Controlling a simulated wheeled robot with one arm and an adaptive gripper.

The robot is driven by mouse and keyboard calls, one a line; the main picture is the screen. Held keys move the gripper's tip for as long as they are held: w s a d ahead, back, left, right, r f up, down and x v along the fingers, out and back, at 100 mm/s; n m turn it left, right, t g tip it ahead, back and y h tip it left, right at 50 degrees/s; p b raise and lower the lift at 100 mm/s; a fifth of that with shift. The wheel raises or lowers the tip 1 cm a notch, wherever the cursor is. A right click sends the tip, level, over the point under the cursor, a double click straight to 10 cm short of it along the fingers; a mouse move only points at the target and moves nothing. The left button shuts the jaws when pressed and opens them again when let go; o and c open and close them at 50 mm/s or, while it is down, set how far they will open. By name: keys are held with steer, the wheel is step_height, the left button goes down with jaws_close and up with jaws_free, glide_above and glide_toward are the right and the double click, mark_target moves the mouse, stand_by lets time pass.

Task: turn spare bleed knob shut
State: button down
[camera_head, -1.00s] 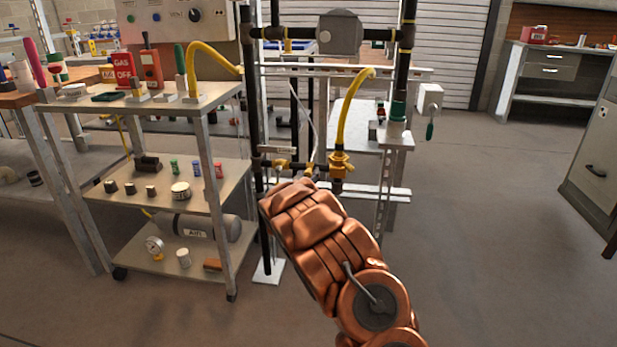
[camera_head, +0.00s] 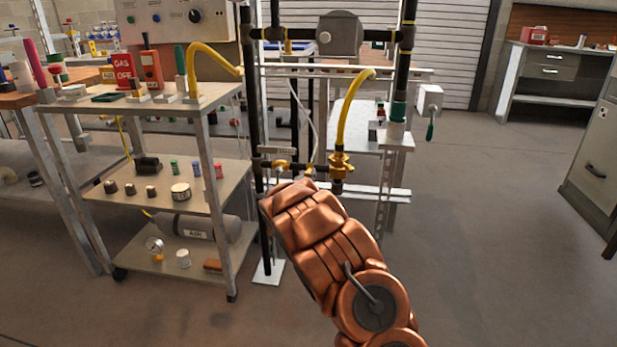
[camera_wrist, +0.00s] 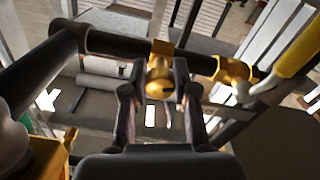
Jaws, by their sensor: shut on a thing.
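In the wrist view a rounded brass knob (camera_wrist: 160,88) sits between the two dark fingers of my gripper (camera_wrist: 160,98), which is shut on it. The knob sits on a brass fitting (camera_wrist: 162,50) in a black horizontal pipe (camera_wrist: 105,42). I take this knob to be the spare bleed knob; no readable label shows on it. In the head view my copper-coloured arm reaches up to the low pipe (camera_head: 305,168), and it hides the gripper and the held knob.
A second brass fitting (camera_wrist: 232,75) lies on the same pipe to the right, beside a yellow hose (camera_wrist: 298,52). In the head view a brass valve (camera_head: 341,166) joins the yellow hose. A loaded cart (camera_head: 222,190) stands left. The floor at right is clear.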

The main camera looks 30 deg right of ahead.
steer(key=m+p, duration=0.1)
steer(key=m, duration=0.4)
steer(key=shift+f, duration=0.1)
steer(key=m, duration=0.5)
steer(key=shift+a+m+b, duration=0.1)
steer(key=shift+m+b, duration=0.2)
steer(key=shift+b, duration=0.05)
steer(key=m+b, duration=0.3)
steer(key=m, duration=0.2)
steer(key=shift+f+m+b, duration=0.1)
steer(key=shift+m+b, duration=0.2)
steer(key=m+b, duration=0.4)
steer(key=shift+m, duration=0.3)
steer(key=shift+r, duration=0.2)
steer(key=c, duration=1.2)
jaws_free()
steer(key=o, duration=0.3)
